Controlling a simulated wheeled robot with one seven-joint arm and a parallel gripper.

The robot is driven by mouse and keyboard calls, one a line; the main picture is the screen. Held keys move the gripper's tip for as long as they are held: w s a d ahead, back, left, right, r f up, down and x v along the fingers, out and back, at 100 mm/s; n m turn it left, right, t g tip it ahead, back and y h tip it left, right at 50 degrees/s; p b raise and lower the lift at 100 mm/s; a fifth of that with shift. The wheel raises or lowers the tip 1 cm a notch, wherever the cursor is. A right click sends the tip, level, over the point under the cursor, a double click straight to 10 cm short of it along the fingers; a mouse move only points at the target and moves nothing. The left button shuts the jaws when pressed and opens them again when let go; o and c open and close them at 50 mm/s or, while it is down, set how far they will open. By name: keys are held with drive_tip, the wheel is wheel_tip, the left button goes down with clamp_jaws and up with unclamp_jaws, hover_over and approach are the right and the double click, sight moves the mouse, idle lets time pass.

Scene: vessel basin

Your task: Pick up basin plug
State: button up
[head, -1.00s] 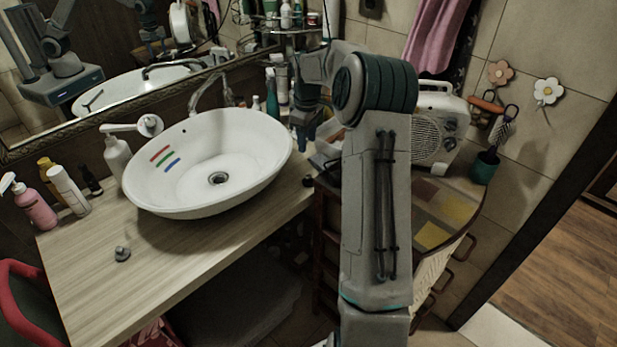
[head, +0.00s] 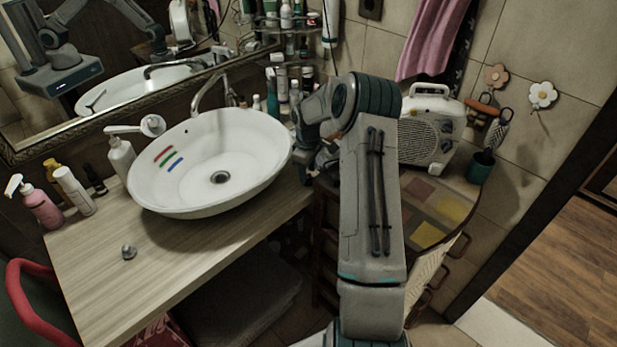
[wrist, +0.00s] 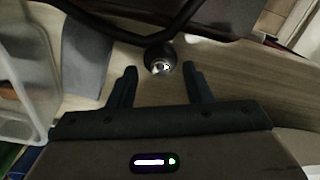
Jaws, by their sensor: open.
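A small grey metal plug-like piece (head: 128,252) stands on the wooden counter, in front and left of the white basin (head: 165,195), in the head view. In the wrist view my gripper (wrist: 159,69) is open, with two dark fingers apart. A small round piece (wrist: 160,58) with a dark rim and shiny centre lies on a wooden surface, just beyond and between the fingertips. Nothing is held. I cannot tell whether this round piece is the basin plug. In the head view my arm hides the fingers, near the counter's right end.
A clear plastic box (wrist: 25,95) is at the left of the wrist view, and a dark curved bar (wrist: 120,32) crosses its top. Bottles (head: 75,190) stand left of the basin. A white radio (head: 430,130) stands right of my arm. The front counter is mostly clear.

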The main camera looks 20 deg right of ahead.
drive_tip(key=shift+f, duration=0.4)
clamp_jaws()
drive_tip(key=shift+r, duration=0.15)
